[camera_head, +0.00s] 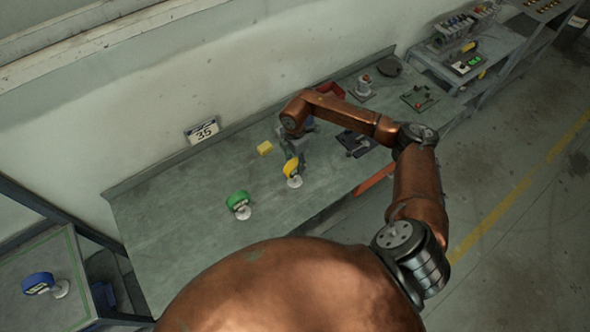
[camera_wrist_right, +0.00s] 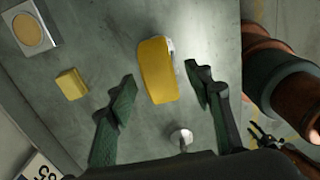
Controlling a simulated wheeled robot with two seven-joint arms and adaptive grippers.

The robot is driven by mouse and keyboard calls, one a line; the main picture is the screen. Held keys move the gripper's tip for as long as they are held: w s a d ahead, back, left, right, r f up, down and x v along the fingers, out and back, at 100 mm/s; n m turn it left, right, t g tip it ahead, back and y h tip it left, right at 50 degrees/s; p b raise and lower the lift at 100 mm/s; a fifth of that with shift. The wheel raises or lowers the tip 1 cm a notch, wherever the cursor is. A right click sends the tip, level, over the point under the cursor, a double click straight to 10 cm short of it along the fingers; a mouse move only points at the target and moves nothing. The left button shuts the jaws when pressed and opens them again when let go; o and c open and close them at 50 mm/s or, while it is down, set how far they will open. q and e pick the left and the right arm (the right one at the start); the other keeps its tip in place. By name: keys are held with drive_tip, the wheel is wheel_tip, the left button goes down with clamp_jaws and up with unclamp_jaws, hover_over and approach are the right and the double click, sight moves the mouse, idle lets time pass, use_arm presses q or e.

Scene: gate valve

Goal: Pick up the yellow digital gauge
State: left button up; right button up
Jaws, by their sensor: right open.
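The yellow digital gauge (camera_head: 290,166) stands on the workbench (camera_head: 180,245), with a pale round foot below its yellow body. In the right wrist view the yellow gauge (camera_wrist_right: 157,72) lies between the two dark green fingers, with a gap on each side. My right gripper (camera_wrist_right: 160,84) is open and empty, and its fingers do not appear to touch the gauge. In the head view my right gripper (camera_head: 299,144) is right beside and above the gauge, partly hidden by my own wrist. My left gripper is not in view.
A green gauge (camera_head: 238,202) stands to the left on the bench, and a yellow block (camera_head: 265,148) lies behind the yellow gauge. A blue gauge (camera_head: 38,283) sits on a separate table. A "35" sign (camera_head: 202,131) is at the wall. The bench's left part is clear.

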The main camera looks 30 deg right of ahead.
drive_tip(key=shift+f, duration=0.7)
drive_tip(key=shift+c, duration=0.4)
clamp_jaws()
drive_tip(key=shift+w, duration=0.1)
